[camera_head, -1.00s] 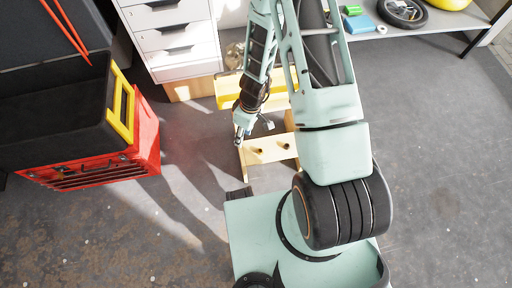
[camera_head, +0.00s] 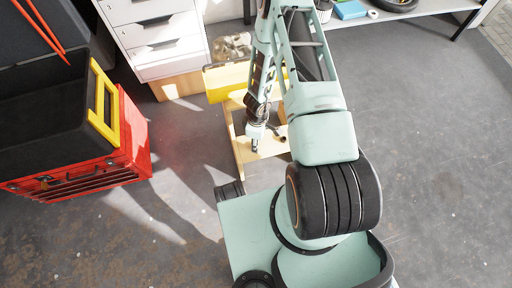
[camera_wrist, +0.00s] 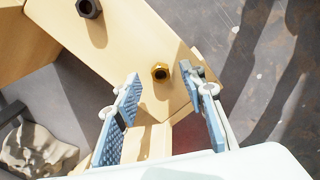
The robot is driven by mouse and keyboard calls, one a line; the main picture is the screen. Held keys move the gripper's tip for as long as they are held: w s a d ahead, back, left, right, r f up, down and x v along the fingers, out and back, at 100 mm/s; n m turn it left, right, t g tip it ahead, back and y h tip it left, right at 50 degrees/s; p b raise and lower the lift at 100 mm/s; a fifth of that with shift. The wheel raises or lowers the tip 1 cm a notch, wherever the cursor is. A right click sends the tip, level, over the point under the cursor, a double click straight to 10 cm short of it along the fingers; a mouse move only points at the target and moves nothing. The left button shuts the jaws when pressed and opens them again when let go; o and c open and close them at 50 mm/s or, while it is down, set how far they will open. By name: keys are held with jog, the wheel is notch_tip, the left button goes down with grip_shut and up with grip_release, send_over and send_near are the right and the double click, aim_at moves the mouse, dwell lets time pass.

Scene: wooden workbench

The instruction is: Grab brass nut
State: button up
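The brass nut (camera_wrist: 160,71) is a small golden hex nut lying on a light wooden board (camera_wrist: 130,42) in the wrist view. My gripper (camera_wrist: 163,85) is open, its two blue-padded fingers on either side of the nut in the picture. Nothing is between the pads, and I cannot tell how far the tips are above the board. In the head view my gripper (camera_head: 255,147) hangs over the lower wooden board, and I cannot make out the brass nut there.
A dark nut (camera_wrist: 88,8) lies on the wood, farther up in the wrist view. A yellow bin (camera_head: 227,82) stands behind my gripper. White drawers (camera_head: 160,35) and a red toolbox (camera_head: 132,135) are to the left. Open floor lies to the right.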

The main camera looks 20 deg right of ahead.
notch_tip(320, 180, down, 2)
jog(key=shift+f, duration=0.2)
grip_shut()
jog(key=shift+r, duration=0.2)
